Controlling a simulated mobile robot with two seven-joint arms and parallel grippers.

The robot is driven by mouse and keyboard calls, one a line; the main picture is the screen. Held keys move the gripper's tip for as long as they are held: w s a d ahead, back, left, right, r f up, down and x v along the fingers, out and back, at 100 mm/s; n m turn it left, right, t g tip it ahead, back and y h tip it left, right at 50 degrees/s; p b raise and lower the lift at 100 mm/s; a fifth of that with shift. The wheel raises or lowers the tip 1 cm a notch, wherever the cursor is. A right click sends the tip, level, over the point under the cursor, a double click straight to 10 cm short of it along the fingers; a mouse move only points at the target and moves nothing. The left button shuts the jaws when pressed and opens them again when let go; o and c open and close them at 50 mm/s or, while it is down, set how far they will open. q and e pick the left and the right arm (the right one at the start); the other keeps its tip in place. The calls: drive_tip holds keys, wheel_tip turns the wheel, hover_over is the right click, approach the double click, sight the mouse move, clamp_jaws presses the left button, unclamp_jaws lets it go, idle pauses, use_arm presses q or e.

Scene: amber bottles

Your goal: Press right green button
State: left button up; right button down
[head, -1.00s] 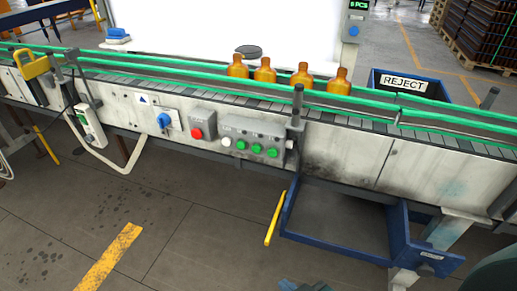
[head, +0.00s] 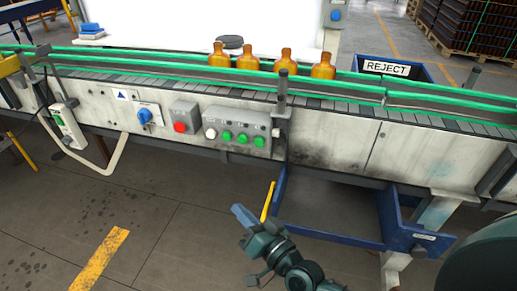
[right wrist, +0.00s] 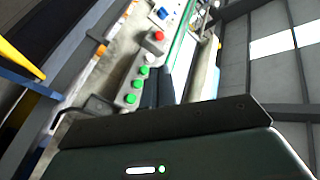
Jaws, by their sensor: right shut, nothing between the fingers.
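The right green button (head: 259,142) is the last of three green buttons in a row on a grey control box (head: 235,124) on the conveyor's front. It also shows in the right wrist view as the nearest green button (right wrist: 130,98). My right gripper (head: 243,217) is shut and empty. In the head view it appears below the box, over the floor, apart from the button. Its dark body fills the bottom of the right wrist view. My left gripper is out of view.
A white button (head: 210,132) and a red button (head: 180,127) are left of the green ones. A grey post (head: 281,105) stands just right of the box. Amber bottles (head: 248,60) stand on the conveyor.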

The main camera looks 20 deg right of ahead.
sight(259, 142)
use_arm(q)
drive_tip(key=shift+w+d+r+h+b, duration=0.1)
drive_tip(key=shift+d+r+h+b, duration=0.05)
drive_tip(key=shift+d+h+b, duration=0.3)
use_arm(e)
drive_tip(key=w+d+r+m+t+h, duration=0.3)
drive_tip(key=w+m, duration=0.3)
drive_tip(key=shift+w+d+r, duration=0.15)
drive_tip(key=shift+w+d, duration=0.15)
use_arm(q)
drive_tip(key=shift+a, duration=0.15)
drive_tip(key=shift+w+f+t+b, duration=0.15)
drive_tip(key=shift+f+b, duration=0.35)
drive_tip(key=shift+b, duration=0.4)
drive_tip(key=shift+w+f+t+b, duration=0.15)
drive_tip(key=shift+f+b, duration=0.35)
drive_tip(key=shift+b, duration=0.35)
use_arm(e)
drive_tip(key=w+d, duration=0.5)
drive_tip(key=w, duration=0.2)
drive_tip(key=shift+w, duration=0.15)
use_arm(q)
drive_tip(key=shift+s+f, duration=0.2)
